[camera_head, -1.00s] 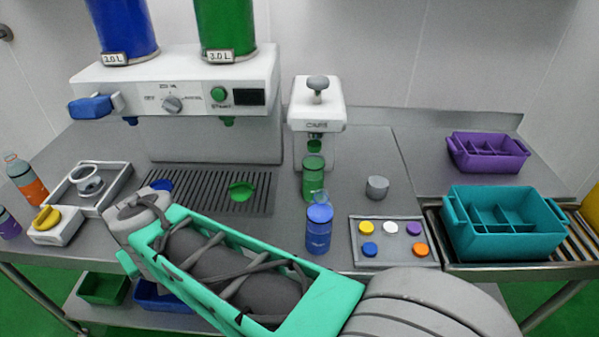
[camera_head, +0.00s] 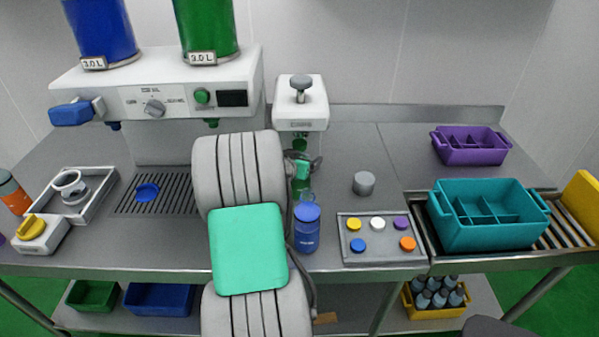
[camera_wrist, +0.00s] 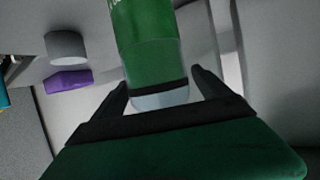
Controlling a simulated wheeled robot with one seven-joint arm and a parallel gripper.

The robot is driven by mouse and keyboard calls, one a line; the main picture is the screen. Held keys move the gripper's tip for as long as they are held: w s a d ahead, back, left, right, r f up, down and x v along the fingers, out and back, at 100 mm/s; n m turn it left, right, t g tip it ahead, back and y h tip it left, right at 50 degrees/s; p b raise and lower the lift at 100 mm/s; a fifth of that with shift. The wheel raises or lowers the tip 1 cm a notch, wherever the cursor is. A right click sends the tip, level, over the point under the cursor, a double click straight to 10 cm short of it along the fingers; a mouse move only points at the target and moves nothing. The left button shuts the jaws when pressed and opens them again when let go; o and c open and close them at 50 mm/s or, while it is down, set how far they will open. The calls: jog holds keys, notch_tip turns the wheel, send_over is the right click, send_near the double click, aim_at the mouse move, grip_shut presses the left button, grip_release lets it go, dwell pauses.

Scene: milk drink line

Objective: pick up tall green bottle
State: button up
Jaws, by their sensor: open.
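The tall green bottle (camera_head: 300,186) stands under the white capping machine in the head view, partly hidden by my arm and gripper. In the wrist view the green bottle (camera_wrist: 150,45) is large, with a dark band and a clear part at its near end. My gripper (camera_wrist: 159,80) is open, with one finger on each side of the bottle. I cannot tell whether either finger touches it. In the head view my gripper (camera_head: 304,164) is small and beside the bottle, largely behind my arm.
A blue bottle (camera_head: 307,230) stands just in front of the green one. A cap tray (camera_head: 380,251) and grey cylinder (camera_head: 363,183) are to the right. The capping machine (camera_head: 300,104) is close behind. Teal (camera_head: 490,232) and purple (camera_head: 470,151) crates stand further right.

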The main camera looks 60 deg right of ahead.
jog(key=shift+d+f, duration=0.15)
jog(key=shift+d, duration=0.2)
jog(key=shift+c, duration=0.5)
grip_shut()
dwell(0.5)
